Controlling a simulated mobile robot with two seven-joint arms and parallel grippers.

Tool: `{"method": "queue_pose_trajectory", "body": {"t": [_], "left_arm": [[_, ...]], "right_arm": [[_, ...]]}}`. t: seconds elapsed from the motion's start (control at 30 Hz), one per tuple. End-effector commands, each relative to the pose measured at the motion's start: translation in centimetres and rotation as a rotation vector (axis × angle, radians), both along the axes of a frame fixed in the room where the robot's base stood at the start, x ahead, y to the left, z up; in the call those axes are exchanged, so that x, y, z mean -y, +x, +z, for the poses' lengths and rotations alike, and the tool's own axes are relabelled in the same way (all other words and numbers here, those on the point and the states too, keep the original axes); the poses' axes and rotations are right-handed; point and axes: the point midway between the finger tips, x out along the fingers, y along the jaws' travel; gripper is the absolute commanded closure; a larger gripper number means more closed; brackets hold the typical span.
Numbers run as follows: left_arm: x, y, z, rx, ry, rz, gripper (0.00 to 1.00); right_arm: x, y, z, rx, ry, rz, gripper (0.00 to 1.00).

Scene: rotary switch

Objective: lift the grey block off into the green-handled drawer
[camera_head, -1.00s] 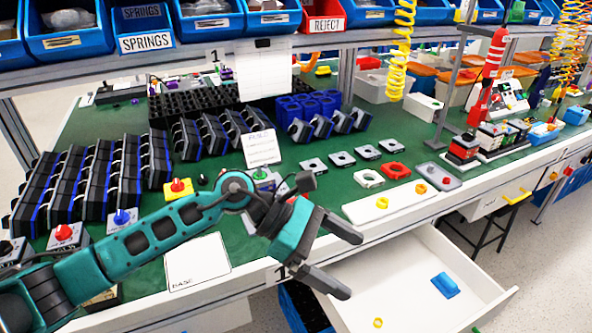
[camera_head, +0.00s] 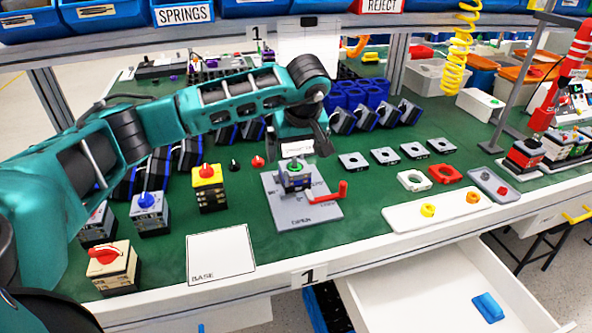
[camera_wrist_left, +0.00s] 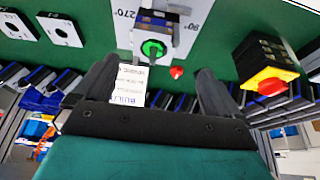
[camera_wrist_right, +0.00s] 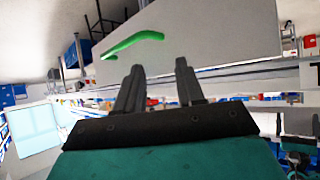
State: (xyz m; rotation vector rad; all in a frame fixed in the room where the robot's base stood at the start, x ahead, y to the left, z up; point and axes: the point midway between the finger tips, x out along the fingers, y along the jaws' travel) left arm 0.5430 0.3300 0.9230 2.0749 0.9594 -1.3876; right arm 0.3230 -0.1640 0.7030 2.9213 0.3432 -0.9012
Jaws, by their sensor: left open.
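The grey block (camera_head: 294,181), with a green knob on top, sits on a grey plate (camera_head: 290,214) marked OPEN. A red lever (camera_head: 328,196) is on the plate at the block's right. My left gripper (camera_head: 298,147) points down, open, just above and behind the block. In the left wrist view, the green knob (camera_wrist_left: 152,48) lies ahead between the open fingers (camera_wrist_left: 152,85), with nothing gripped. In the right wrist view, a green handle (camera_wrist_right: 133,43) crosses a pale drawer front (camera_wrist_right: 205,35). My right gripper (camera_wrist_right: 160,65) has its fingers apart and empty, below that handle.
A pulled-out white drawer (camera_head: 425,295) holds a blue piece (camera_head: 488,307); its handle is out of the head view. A BASE card (camera_head: 220,254) lies in front.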

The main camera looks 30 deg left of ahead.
Motion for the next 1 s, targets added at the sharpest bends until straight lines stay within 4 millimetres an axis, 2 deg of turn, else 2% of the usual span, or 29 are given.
{"method": "queue_pose_trajectory", "body": {"t": [0.23,0.5,0.83,1.0], "left_arm": [[-0.4,0.6,-1.9,-0.001,-0.002,0.001,0.02],[-1.2,2.1,-5.5,0.0,-0.002,0.001,0.02],[-1.4,2.3,-6.1,0.002,-0.002,-0.001,0.02],[-1.4,2.3,-6.0,0.002,-0.002,-0.001,0.18]], "right_arm": [[-0.1,0.1,-0.2,-0.002,0.001,0.002,0.62],[-0.2,0.1,-0.4,-0.004,0.003,0.004,0.62],[-0.3,0.2,-0.3,0.0,0.006,0.005,0.62],[-0.3,0.2,-0.2,0.0,0.006,0.005,0.62]]}}
